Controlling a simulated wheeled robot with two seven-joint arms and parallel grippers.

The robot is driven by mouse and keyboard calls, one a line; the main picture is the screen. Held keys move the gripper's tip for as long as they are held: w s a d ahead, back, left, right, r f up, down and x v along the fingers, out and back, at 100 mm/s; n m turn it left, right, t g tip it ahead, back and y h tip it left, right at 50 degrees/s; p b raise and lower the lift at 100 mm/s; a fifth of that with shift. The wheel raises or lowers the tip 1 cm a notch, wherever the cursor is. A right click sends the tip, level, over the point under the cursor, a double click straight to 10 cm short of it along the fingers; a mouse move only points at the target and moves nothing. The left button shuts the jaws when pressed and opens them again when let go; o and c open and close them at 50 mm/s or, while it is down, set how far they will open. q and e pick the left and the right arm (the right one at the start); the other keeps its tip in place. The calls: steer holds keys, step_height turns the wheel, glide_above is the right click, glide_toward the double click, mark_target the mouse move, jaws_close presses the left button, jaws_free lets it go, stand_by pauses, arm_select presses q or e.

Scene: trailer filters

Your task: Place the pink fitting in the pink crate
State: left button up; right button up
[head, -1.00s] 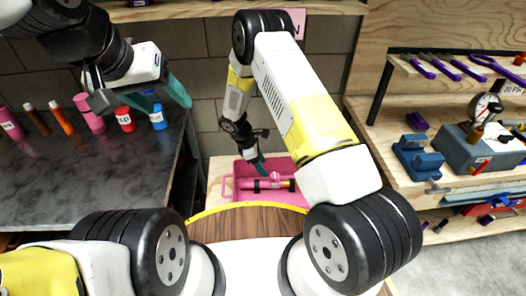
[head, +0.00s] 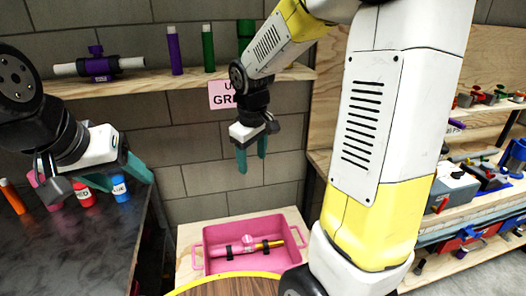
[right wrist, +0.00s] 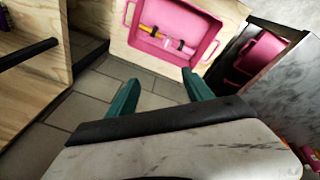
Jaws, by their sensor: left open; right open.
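The pink fitting (head: 249,241) lies inside the pink crate (head: 217,262), a pink tube with black bands and a yellow-orange end. In the right wrist view the fitting (right wrist: 166,38) also lies in the crate (right wrist: 205,20), with its yellow end to the left. My right gripper (head: 251,161) hangs above and behind the crate in the head view, fingers down, open and empty. The right wrist view shows its two green fingers (right wrist: 160,84) spread apart with nothing between them. My left gripper (head: 122,176) is open and empty over the dark table at the left.
The dark table (head: 75,240) at left holds several coloured bottles. A shelf (head: 180,84) on the back wall carries a purple-and-white fitting (head: 98,66) and purple and green tubes. A workbench (head: 480,210) with tools stands at right. Another pink crate (right wrist: 262,52) shows in the right wrist view.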

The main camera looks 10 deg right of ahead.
steer(key=s+r+m+t+y, duration=0.1)
steer(key=s+r+m, duration=0.2)
steer(key=s+r, duration=0.2)
steer(key=s+d+r+m+t+y, duration=0.1)
steer(key=s+r, duration=0.4)
steer(key=s, duration=0.6)
steer(key=m+t, duration=0.1)
steer(key=m, duration=0.1)
steer(key=shift+s+d+m+t+y, duration=0.2)
steer(key=shift+s+m+t+y, duration=0.1)
